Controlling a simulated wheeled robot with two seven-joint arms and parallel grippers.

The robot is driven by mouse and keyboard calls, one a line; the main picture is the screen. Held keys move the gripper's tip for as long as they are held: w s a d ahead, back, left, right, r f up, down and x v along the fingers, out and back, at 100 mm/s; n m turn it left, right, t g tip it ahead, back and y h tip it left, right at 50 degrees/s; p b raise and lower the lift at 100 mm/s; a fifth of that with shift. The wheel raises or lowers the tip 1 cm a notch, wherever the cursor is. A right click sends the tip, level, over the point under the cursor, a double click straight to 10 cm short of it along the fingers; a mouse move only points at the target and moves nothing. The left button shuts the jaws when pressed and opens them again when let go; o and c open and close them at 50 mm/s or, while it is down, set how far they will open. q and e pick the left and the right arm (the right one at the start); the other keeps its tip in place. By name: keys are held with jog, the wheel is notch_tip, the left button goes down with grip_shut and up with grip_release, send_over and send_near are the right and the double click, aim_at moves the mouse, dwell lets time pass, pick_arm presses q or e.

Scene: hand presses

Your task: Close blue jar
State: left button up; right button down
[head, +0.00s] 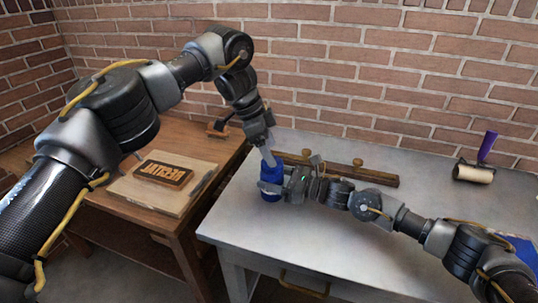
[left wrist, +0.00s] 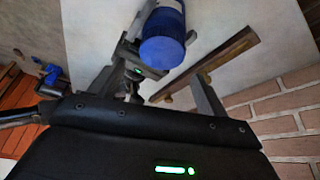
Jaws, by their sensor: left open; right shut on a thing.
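The blue jar (head: 270,196) stands upright near the left end of the grey table, with a blue lid (head: 272,171) on its top. The lid also shows in the left wrist view (left wrist: 163,51), where a whitish band of the jar is visible beyond it. I cannot tell how tightly the lid sits. My right gripper (head: 274,187) is shut on the jar's side from the right. My left gripper (head: 267,157) points down just above the lid, open, and in the left wrist view its fingers (left wrist: 155,90) stand apart on either side, with nothing gripped.
A wooden bar with round knobs (head: 375,175) lies close behind the jar. A pale roller (head: 473,174) with a purple handle (head: 487,147) lies at the back right. A wooden table (head: 185,220) at left holds a printing block (head: 163,173). The grey table's front (head: 290,240) is clear.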

pick_arm(q)
jog(key=shift+r, duration=0.65)
jog(key=shift+c, duration=0.2)
